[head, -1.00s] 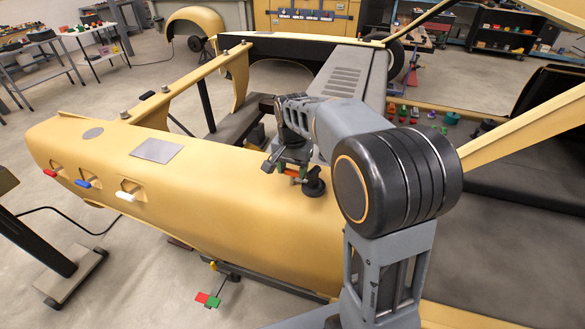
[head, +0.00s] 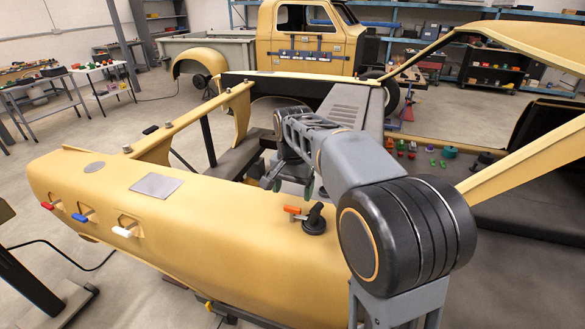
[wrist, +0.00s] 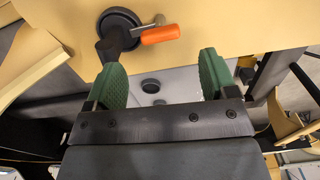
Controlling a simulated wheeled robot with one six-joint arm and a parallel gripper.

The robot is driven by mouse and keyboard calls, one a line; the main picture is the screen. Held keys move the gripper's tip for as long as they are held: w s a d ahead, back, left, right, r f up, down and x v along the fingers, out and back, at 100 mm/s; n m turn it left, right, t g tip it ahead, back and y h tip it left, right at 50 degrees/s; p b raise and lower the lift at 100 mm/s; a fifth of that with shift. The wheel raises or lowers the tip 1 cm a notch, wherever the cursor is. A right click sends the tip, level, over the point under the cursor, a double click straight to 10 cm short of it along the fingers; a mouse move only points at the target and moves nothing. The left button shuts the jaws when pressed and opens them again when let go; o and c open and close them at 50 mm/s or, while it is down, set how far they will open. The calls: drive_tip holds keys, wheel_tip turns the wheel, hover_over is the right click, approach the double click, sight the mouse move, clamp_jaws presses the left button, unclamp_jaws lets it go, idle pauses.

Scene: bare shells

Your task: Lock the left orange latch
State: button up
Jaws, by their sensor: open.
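The orange latch handle (head: 292,210) sits on top of the yellow body panel (head: 225,215), beside a black round knob (head: 314,219). In the wrist view, the orange handle (wrist: 160,34) points right from a metal stub at the black round base (wrist: 118,24). My gripper (head: 290,184) is open and empty, just behind and above the latch in the head view. In the wrist view, the green fingers of my gripper (wrist: 164,68) are spread apart below the handle, touching nothing that I can see. Only one orange latch is visible.
Red (head: 47,206), blue (head: 79,218) and white (head: 122,231) handles line the panel's left side. A grey plate (head: 157,186) lies on the panel. A yellow rail (head: 190,115) rises behind, and several small coloured parts lie at the right.

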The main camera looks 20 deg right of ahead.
sight(293, 207)
wheel_tip(293, 207, up, 8)
idle(0.4)
idle(0.3)
drive_tip(key=s+f+n+t, duration=0.4)
drive_tip(key=s+f+n, duration=0.3)
drive_tip(key=s+f, duration=0.4)
drive_tip(key=s, duration=0.5)
drive_tip(key=shift+s+n, duration=0.3)
drive_tip(key=shift+s, duration=0.05)
drive_tip(key=shift+s+f+t, duration=0.25)
drive_tip(key=shift+f+t, duration=0.05)
drive_tip(key=shift+f, duration=0.15)
drive_tip(key=shift+c, duration=0.3)
